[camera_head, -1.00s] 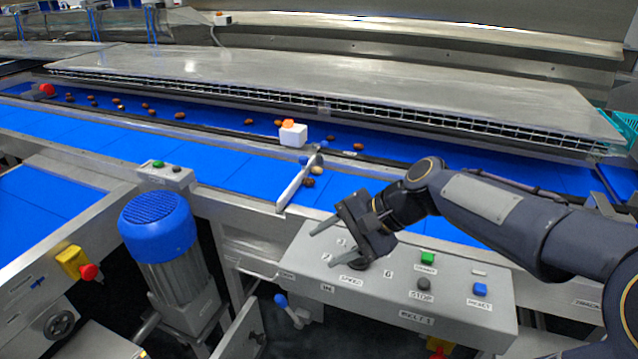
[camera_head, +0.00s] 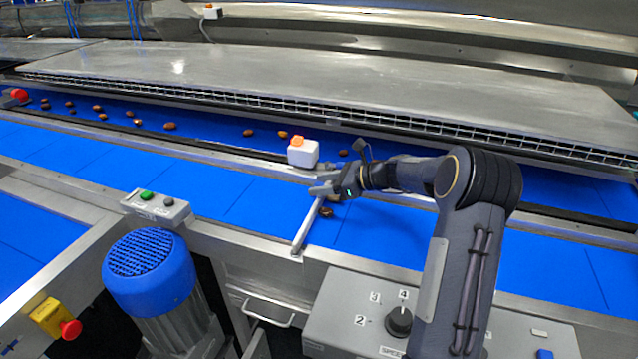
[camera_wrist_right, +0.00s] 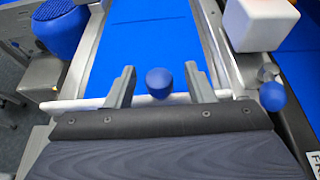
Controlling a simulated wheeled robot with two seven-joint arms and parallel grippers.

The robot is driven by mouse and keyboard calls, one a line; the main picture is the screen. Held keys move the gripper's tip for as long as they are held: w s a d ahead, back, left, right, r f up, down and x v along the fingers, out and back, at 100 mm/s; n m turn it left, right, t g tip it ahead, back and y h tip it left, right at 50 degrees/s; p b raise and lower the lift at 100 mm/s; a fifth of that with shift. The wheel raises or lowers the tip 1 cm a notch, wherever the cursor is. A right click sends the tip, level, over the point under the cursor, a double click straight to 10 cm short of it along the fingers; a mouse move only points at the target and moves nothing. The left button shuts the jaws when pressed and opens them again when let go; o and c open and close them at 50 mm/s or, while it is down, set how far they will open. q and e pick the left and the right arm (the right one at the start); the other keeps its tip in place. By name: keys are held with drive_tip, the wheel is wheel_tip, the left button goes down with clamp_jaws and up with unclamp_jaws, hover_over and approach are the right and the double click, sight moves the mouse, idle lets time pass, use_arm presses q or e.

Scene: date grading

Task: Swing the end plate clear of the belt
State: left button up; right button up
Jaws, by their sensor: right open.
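The end plate (camera_head: 306,228) is a thin pale bar set slantwise across the near blue belt, its near end at the front rail. Its far end is hidden by my right gripper (camera_head: 318,183). In the right wrist view the end plate (camera_wrist_right: 85,103) runs crosswise beneath my right gripper (camera_wrist_right: 158,84). A blue ball knob (camera_wrist_right: 158,82) shows between the two open fingers, with gaps on both sides. I cannot tell its height relative to the fingertips. My left gripper is in neither view.
A white box with an orange top (camera_head: 302,153) stands just behind my right gripper. A second blue ball (camera_wrist_right: 272,96) is near it in the wrist view. A dark date (camera_head: 327,212) lies beside the plate. A control box (camera_head: 345,310) and a blue-capped motor (camera_head: 150,265) stand in front.

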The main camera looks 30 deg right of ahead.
drive_tip(key=shift+w+a+f, duration=0.2)
drive_tip(key=shift+w+a, duration=0.15)
drive_tip(key=shift+w, duration=0.05)
clamp_jaws()
drive_tip(key=shift+a, duration=0.1)
